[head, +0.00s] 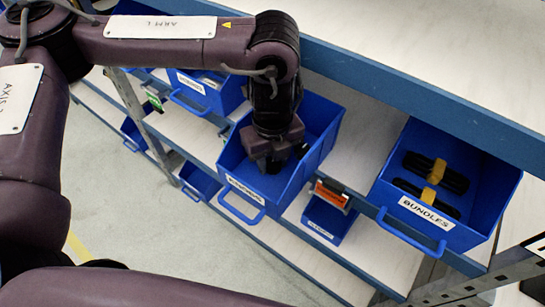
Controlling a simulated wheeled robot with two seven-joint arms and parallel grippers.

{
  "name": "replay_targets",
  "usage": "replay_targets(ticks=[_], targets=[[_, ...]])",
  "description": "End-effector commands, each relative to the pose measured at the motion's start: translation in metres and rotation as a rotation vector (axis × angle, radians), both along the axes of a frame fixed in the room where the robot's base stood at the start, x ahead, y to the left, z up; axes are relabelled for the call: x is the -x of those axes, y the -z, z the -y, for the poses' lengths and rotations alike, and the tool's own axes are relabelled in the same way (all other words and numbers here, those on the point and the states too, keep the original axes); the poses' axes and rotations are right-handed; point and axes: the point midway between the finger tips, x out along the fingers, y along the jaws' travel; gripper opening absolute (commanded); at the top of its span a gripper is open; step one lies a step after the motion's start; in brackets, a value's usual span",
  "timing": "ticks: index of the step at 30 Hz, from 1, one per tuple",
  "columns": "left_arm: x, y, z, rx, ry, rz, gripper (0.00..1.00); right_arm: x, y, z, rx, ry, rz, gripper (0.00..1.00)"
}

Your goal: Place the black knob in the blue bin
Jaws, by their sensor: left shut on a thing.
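My left gripper (274,163) points down into the middle blue bin (318,122) on the shelf, below the bin's rim as seen from above. It is shut on a black thing, likely the black knob (300,150), of which only a small dark part shows beside the fingers. The rest of the knob is hidden by the gripper, and I cannot tell whether it touches the bin floor. My right gripper is not in view.
A blue bin labelled BUNDLES (490,195), holding black and yellow items, stands to the right. Another blue bin (203,92) stands to the left. A blue-edged shelf (420,85) runs above the bins. A smaller blue bin (326,222) sits lower down.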

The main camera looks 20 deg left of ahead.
Motion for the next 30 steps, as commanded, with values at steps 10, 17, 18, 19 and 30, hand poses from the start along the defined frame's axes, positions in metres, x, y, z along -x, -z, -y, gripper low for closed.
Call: replay_targets(ticks=[10,17,18,19,30], targets=[[0.000,0.003,0.000,0.000,0.000,0.000,0.43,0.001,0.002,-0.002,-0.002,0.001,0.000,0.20],[0.000,0.003,0.000,-0.001,0.000,-0.001,0.55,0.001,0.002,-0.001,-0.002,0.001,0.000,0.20],[0.000,0.003,0.000,-0.001,0.000,-0.001,0.55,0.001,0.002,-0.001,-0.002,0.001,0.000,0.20],[0.000,0.003,0.000,-0.001,0.000,-0.001,0.55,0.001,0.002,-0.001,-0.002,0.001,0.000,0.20],[-0.001,-0.034,0.000,0.000,0.000,0.006,0.55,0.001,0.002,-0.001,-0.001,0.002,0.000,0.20]])
